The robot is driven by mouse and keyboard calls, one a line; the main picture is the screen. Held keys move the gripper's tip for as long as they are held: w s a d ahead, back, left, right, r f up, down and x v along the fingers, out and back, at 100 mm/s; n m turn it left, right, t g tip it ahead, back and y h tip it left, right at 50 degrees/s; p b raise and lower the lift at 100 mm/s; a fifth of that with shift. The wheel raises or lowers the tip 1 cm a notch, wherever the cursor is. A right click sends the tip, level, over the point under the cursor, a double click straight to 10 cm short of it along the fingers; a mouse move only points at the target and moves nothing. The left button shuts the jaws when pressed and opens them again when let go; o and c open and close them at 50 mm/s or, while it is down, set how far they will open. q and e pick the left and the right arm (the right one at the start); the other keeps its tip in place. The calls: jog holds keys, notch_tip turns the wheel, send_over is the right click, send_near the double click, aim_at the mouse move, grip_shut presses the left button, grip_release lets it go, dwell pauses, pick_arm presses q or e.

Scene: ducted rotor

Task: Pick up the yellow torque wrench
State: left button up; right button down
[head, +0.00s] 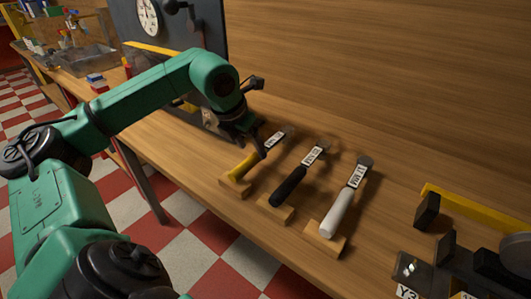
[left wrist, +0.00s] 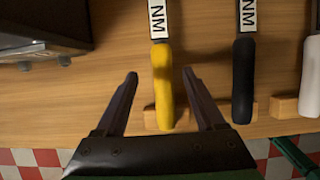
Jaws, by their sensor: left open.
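The yellow torque wrench (head: 241,168) lies on a small wooden rest on the bench, leftmost of three wrenches, with a white label on its shaft. In the left wrist view its yellow handle (left wrist: 163,88) shows between the two fingers. My left gripper (head: 259,147) is just over this wrench in the head view. In the left wrist view the left gripper (left wrist: 160,76) is open, one finger on each side of the handle, with gaps. I cannot tell how far above the handle the fingertips are. My right gripper is not in view.
A black-handled wrench (head: 289,186) and a white-handled wrench (head: 337,213) lie to the right on wooden rests. A dark panel with a dial (head: 147,17) stands behind my left arm. A yellow-and-black fixture (head: 470,207) is at the right. The bench's front edge is close by.

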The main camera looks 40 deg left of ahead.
aim_at(256, 153)
pick_arm(q)
jog(key=x, duration=0.2)
jog(key=p+x, duration=0.1)
jog(key=x, duration=0.3)
jog(key=shift+w+d+f, duration=0.1)
jog(key=shift+w+f, duration=0.05)
jog(key=shift+w, duration=0.25)
jog(key=shift+s, duration=0.1)
grip_shut()
